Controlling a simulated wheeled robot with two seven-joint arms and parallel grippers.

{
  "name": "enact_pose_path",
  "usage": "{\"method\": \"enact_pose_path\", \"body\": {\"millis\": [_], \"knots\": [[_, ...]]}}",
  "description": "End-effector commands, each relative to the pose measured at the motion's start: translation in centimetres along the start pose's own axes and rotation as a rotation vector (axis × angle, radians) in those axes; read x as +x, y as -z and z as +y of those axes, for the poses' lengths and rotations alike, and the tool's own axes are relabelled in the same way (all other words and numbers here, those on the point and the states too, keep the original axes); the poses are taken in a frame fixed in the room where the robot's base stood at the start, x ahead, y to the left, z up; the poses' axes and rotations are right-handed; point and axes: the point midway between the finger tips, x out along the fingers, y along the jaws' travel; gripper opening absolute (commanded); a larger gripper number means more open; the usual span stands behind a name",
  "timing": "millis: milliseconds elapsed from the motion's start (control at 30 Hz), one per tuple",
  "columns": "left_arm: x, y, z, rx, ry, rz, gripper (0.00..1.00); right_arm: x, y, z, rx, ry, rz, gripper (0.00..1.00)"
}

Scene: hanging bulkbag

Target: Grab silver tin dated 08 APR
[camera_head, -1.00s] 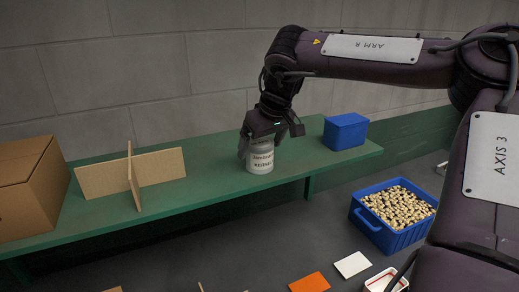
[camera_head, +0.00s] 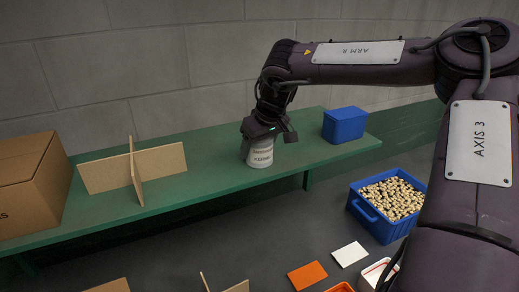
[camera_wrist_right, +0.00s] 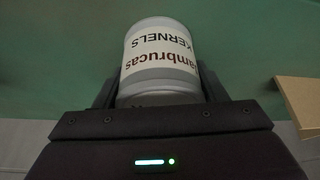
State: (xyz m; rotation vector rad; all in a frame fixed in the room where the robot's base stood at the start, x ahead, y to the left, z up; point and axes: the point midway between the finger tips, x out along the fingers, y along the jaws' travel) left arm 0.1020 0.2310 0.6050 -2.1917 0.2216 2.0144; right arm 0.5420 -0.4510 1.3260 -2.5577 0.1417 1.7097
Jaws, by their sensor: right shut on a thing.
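A silver tin (camera_head: 260,153) with a white label stands on the green shelf. In the right wrist view the tin (camera_wrist_right: 165,75) shows upside down, and its label reads "ambrucas KERNELS"; no date can be read. My right gripper (camera_head: 266,142) is shut on the tin from above, with a finger on each side. In the right wrist view the fingers flank the tin's near end. My left gripper is not in view.
The green shelf (camera_head: 215,185) also holds a cardboard box (camera_head: 35,187), crossed wooden dividers (camera_head: 160,170) and a blue bin (camera_head: 345,124). Below, a blue crate (camera_head: 365,213) holds many pale pieces. An orange card (camera_head: 307,275) and a white card (camera_head: 349,254) lie nearby.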

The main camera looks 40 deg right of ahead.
Motion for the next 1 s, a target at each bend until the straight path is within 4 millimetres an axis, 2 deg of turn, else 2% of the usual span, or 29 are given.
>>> {"method": "enact_pose_path", "body": {"millis": [267, 467, 567, 833, 933, 1000], "knots": [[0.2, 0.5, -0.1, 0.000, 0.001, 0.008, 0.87, -0.3, 0.2, 0.0, -0.001, -0.001, 0.002, 0.37], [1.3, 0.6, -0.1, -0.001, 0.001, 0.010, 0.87, -2.1, 1.0, 0.0, 0.000, -0.002, 0.005, 0.37], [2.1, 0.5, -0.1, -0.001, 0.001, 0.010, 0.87, -3.9, 1.8, 0.0, -0.001, -0.004, 0.008, 0.37], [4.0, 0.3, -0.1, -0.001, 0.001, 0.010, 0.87, -10.9, 4.7, -0.1, 0.001, -0.005, 0.009, 0.37], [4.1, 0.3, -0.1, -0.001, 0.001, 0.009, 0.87, -13.4, 5.6, -0.1, 0.000, -0.005, 0.005, 0.37], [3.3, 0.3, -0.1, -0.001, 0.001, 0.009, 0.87, -15.1, 6.3, 0.0, 0.002, -0.003, 0.003, 0.37]]}}
